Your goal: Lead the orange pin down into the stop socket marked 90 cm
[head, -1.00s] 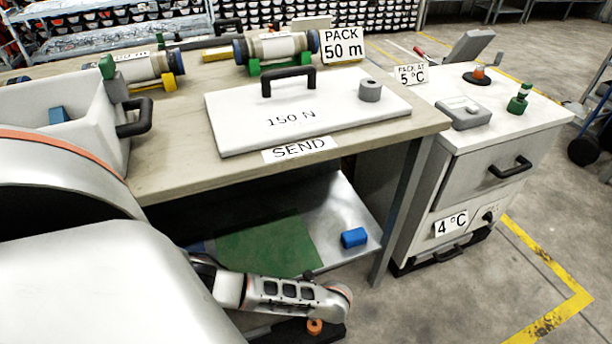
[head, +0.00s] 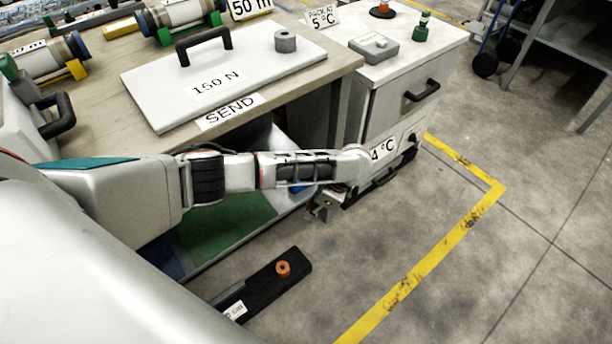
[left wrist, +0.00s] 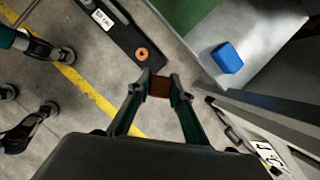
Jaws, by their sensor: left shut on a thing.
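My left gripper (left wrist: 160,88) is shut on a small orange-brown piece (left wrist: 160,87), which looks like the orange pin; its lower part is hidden. In the head view my left gripper (head: 322,209) hangs in front of the white cabinet, its grip hard to see. A black bar (head: 256,289) lies low at the front, bearing an orange ring with a dark centre (head: 283,268) near one end. Its white label (head: 236,310) shows "cm", the number unreadable. In the left wrist view the ring (left wrist: 142,54) is just beyond my fingertips, apart from the held piece.
The workbench, with a white lid (head: 225,75) marked 150 N, stands behind my arm. The white cabinet (head: 400,92) is to its right. A blue block (left wrist: 227,58) lies on the lower shelf.

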